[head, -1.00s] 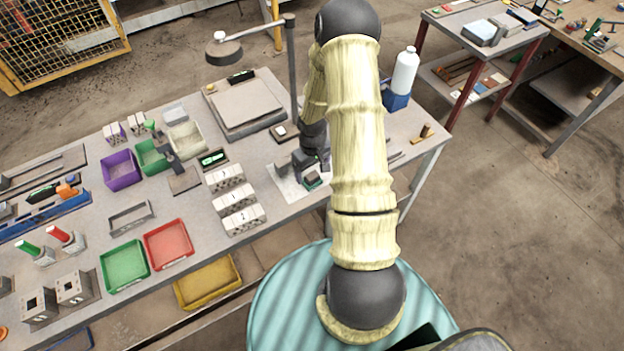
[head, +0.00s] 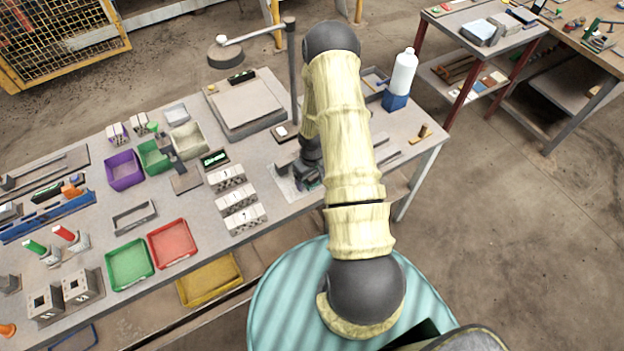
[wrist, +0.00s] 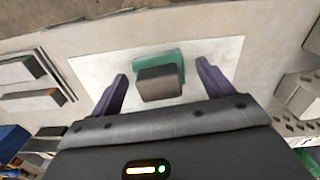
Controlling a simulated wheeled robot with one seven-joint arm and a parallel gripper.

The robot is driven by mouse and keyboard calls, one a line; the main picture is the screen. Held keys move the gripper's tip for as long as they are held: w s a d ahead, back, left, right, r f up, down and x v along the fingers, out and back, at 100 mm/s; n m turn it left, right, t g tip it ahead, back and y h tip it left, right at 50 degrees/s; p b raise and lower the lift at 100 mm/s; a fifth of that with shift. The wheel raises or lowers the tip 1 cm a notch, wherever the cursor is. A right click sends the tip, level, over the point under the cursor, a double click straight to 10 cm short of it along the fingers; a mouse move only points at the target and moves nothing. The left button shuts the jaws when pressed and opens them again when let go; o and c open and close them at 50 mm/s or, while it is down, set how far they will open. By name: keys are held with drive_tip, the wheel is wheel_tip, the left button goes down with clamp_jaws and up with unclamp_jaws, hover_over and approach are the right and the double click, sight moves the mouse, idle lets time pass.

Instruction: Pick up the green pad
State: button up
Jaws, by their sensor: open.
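The green pad (wrist: 150,57) lies on a white sheet (wrist: 88,68) in the wrist view. A grey-brown block (wrist: 160,84) covers part of it in that view; I cannot tell whether the two are joined. My gripper (wrist: 162,70) is open, with one dark purple finger on each side of the block and pad and a gap on both sides. In the head view my gripper (head: 308,177) is low over the sheet at the table's front edge, and the pad is mostly hidden there.
White numbered hollow blocks (head: 238,200) stand left of the sheet. A post with a lamp-like head (head: 293,75) rises behind it. A white bottle (head: 404,72) on a blue base stands at the back right. Red (head: 172,244) and green (head: 130,265) trays lie front left.

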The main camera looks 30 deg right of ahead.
drive_tip(key=c, duration=1.1)
wheel_tip(320, 180, up, 10)
drive_tip(key=shift+r+b, duration=0.1)
drive_tip(key=shift+b, duration=1.15)
